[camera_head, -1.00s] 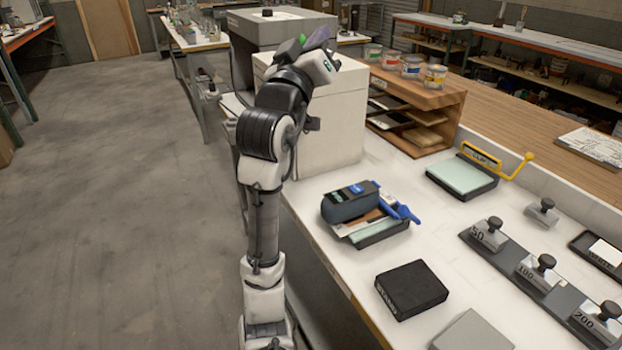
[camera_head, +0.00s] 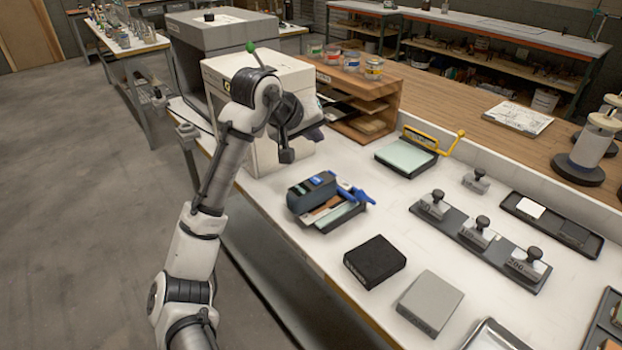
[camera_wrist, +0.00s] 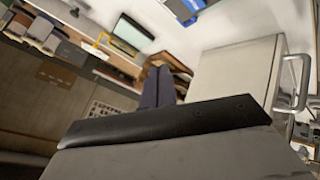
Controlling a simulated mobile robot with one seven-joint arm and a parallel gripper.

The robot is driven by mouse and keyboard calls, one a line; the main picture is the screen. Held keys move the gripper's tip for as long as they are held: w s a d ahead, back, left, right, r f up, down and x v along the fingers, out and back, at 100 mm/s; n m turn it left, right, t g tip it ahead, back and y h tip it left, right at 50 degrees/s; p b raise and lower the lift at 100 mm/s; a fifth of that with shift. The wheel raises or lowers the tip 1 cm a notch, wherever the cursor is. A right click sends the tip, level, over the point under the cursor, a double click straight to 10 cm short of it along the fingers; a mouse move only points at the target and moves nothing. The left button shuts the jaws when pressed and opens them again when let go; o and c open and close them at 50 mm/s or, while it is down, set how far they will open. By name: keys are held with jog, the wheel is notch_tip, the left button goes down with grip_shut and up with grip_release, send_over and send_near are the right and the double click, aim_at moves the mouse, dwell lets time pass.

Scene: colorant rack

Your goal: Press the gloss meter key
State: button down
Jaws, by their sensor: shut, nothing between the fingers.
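The gloss meter appears to be the dark blue-grey block (camera_head: 312,193) with a bright blue label on top. It sits with cards and a blue tool on a tray on the white bench. Its key is too small to make out. Part of a dark and blue object, likely the same meter, shows at the top edge of the wrist view (camera_wrist: 184,8). My gripper (camera_wrist: 158,86) is shut and empty, its dark fingers side by side. In the head view it is mostly hidden by my wrist, beside the white box and above and behind the meter.
The white box (camera_head: 272,150) stands close beside my arm. A wooden rack (camera_head: 385,105) with tins is behind it. A green-topped pad with a yellow handle (camera_head: 408,155), a black block (camera_head: 375,262), a grey block (camera_head: 430,303) and a weight tray (camera_head: 455,232) lie to the right.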

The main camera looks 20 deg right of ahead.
jog(key=shift+f, duration=0.1)
jog(key=b, duration=0.7)
send_over(313, 181)
notch_tip(313, 181, down, 7)
jog(key=shift+s+r, duration=0.1)
jog(key=shift+f, duration=0.9)
jog(key=shift+f, duration=0.1)
dwell(0.8)
jog(key=shift+f, duration=0.3)
jog(key=shift+f, duration=0.35)
dwell(0.5)
dwell(0.3)
jog(key=shift+r+p, duration=0.65)
jog(key=shift+r, duration=0.15)
